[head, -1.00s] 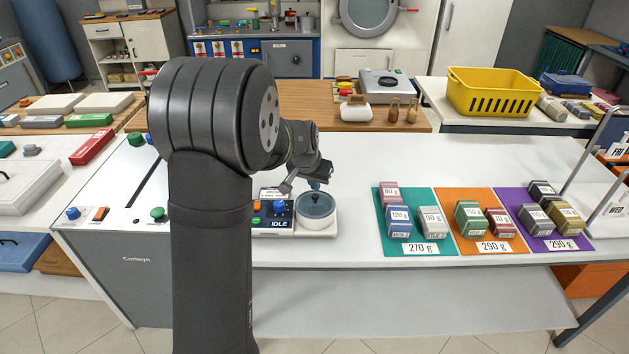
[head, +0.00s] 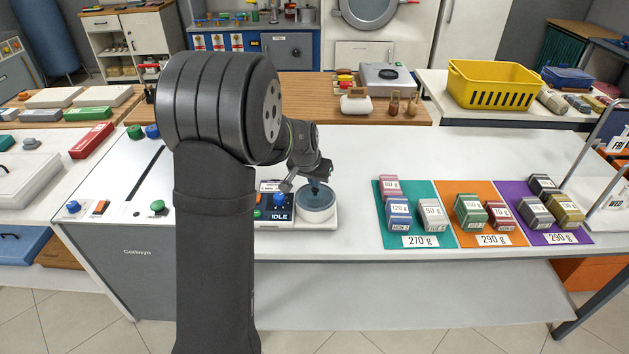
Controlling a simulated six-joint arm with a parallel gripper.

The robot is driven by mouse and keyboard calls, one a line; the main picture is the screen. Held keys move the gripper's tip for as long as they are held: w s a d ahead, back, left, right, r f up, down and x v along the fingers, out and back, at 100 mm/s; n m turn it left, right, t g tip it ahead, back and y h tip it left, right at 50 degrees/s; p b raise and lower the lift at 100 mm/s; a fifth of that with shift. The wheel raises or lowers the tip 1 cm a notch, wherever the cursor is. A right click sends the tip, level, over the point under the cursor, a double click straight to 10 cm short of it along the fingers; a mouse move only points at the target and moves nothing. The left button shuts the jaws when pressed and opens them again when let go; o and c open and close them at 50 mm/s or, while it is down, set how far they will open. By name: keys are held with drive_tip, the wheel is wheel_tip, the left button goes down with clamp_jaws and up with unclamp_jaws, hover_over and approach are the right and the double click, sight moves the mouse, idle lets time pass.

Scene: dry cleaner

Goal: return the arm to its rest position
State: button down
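The container sits on the right of a white device with a dark panel reading "IDLE" (head: 280,215). The gripper's two fingers look spread apart, with nothing visible held between them. My dark arm stands left of the device and hides part of the white counter.
Teal (head: 387,219), orange (head: 452,227) and purple (head: 506,202) mats on the right carry several labelled weight blocks. A yellow basket (head: 490,90) stands at the back right. A wire rack (head: 601,190) is at the far right. The white counter (head: 440,155) behind the mats is clear.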

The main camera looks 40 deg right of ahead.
drive_tip(key=shift+r, duration=0.1)
wheel_tip(320, 180, up, 7)
idle(1.0)
drive_tip(key=shift+f, duration=3.5)
